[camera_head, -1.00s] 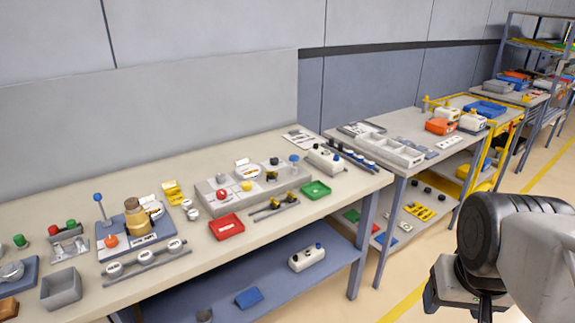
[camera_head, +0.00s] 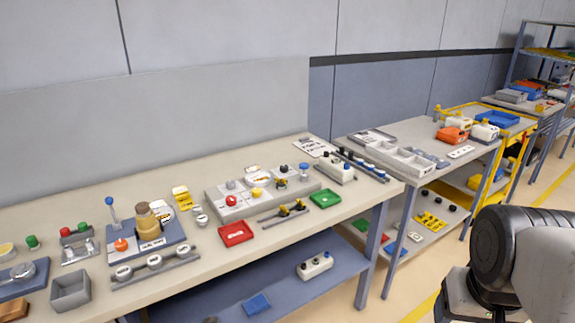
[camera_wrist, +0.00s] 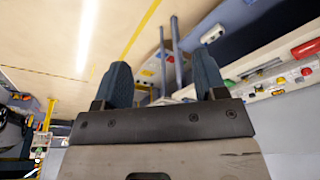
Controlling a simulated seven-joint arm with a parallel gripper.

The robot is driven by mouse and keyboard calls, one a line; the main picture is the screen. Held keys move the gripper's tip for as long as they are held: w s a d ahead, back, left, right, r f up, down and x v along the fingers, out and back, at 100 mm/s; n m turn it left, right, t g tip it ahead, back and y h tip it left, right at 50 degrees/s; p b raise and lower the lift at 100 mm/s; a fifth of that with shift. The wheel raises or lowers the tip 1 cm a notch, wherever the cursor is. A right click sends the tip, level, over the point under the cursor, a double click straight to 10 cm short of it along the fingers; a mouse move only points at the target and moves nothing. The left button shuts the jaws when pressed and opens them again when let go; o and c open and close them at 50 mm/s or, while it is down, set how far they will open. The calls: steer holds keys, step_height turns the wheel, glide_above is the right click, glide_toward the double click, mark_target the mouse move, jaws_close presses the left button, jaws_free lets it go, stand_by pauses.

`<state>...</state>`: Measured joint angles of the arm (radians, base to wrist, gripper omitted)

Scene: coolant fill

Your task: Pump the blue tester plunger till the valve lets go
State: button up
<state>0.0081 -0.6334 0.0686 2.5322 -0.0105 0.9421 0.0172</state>
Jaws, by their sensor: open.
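A blue ball-topped upright stem (camera_head: 111,208) stands at the back left of a blue base plate (camera_head: 178,248) on the long bench. A tan and brown cylinder (camera_head: 147,219) and an orange knob (camera_head: 121,244) share that plate. A second blue-topped piece (camera_head: 304,170) stands at the right end of a grey block (camera_head: 216,210). I cannot tell which of the two is the tester plunger. My gripper shows in the wrist view (camera_wrist: 163,78), its two dark blue fingers apart with nothing between them. In the head view my arm is at the right, away from the bench.
A red tray (camera_head: 237,234), a green tray (camera_head: 325,199) and a grey bin (camera_head: 70,290) sit along the bench. A rail with round white gauges (camera_head: 155,263) lies in front of the blue plate. A second bench (camera_head: 405,150) and open floor are to the right.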

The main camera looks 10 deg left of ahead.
stand_by(0.7)
